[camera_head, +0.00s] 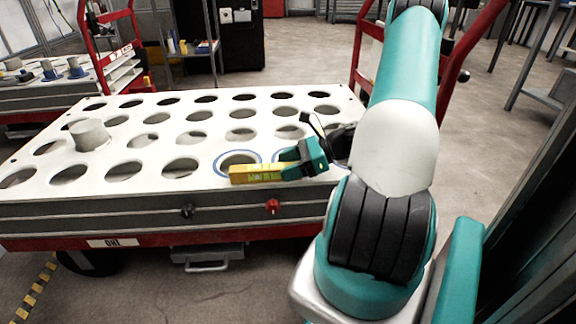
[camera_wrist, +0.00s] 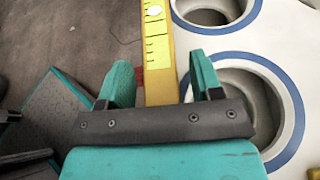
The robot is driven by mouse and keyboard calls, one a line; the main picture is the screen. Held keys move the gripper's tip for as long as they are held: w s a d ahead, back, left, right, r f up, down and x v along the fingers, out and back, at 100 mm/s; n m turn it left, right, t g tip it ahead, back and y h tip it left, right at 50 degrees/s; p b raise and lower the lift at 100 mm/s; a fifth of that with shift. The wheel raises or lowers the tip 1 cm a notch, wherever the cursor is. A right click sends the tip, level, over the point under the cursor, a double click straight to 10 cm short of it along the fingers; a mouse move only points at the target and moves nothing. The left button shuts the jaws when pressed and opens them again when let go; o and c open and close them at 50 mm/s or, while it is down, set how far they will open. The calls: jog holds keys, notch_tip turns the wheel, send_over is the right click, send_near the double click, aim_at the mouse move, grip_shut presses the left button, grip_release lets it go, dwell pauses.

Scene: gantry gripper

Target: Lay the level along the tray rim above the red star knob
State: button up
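The yellow level (camera_head: 256,173) lies along the tray's front rim in the head view, above the red star knob (camera_head: 272,206) on the tray's front side. It looks roughly parallel to the front edge; whether its whole underside touches the rim cannot be told. In the wrist view the level (camera_wrist: 158,50) runs up the picture between the two teal fingers of my gripper (camera_wrist: 162,82), with a narrow gap on each side. My gripper (camera_head: 304,160) is open around the level's right end. A small red patch shows beside the left finger in the wrist view.
The white tray (camera_head: 225,150) has rows of round holes, some ringed in blue. A grey cylinder (camera_head: 89,135) stands at its left. A black knob (camera_head: 188,211) is left of the red one. Red frame posts stand behind, and another cart (camera_head: 60,92) is at far left.

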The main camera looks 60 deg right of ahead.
jog(key=p+v, duration=0.3)
jog(key=v, duration=0.3)
jog(key=shift+s+d+r+p, duration=0.15)
jog(key=shift+s+r+p, duration=0.1)
jog(key=shift+p, duration=0.15)
jog(key=shift+s+d, duration=0.3)
jog(key=w+a+r+n+g, duration=0.45)
jog(key=a+n, duration=0.35)
jog(key=a, duration=0.2)
jog(key=w+a+r+n+g, duration=0.4)
jog(key=a+r+n, duration=0.2)
jog(key=a+n, duration=0.25)
jog(key=s+a+r+n+g+h, duration=0.1)
jog(key=s+a+r+n, duration=0.3)
jog(key=a+n, duration=0.5)
jog(key=s+a+r+n+h, duration=0.3)
jog(key=s+a+n, duration=0.6)
jog(key=a, duration=0.3)
jog(key=shift+r+n+g, duration=0.35)
jog(key=shift+r, duration=0.2)
jog(key=shift+a, duration=0.15)
